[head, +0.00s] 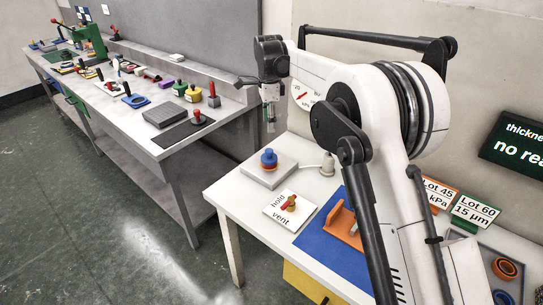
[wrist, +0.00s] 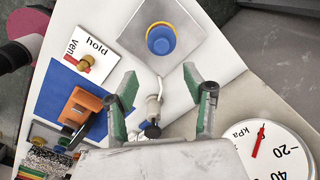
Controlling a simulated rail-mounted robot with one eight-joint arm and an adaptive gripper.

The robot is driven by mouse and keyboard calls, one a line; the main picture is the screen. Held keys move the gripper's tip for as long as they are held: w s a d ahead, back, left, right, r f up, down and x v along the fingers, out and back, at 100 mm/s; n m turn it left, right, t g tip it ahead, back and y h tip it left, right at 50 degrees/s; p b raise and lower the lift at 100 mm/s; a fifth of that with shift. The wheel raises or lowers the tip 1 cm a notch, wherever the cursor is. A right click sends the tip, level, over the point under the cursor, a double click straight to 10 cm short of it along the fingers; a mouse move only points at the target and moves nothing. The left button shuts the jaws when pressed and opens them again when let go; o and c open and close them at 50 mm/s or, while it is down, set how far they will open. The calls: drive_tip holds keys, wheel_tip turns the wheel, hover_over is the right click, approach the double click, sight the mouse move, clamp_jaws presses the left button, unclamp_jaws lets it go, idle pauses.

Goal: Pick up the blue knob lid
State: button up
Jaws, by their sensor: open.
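The blue knob lid (head: 269,157) sits on a pale square plate (head: 285,172) at the far left corner of the white table. An orange-yellow ring shows beneath its blue knob. In the wrist view the blue lid (wrist: 161,39) is seen from above, beyond the fingertips and roughly in line with the gap between them. My gripper (wrist: 160,82) is open and empty, its green-padded fingers apart. In the head view my gripper (head: 270,122) points down above and behind the lid, clear of it.
A hold/vent card (head: 275,213) with a red and brass valve lies nearer the table's front. An orange fixture (head: 345,226) stands on a blue mat (head: 318,243). A small pale fitting (head: 327,164) stands right of the plate. A pressure gauge (wrist: 273,150) is close beside the gripper.

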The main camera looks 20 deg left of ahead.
sight(269, 150)
wheel_tip(269, 150, down, 8)
drive_tip(key=shift+r, duration=0.1)
drive_tip(key=shift+w+a+f, duration=0.15)
drive_tip(key=shift+f, duration=2.45)
drive_tip(key=shift+c, duration=0.5)
clamp_jaws()
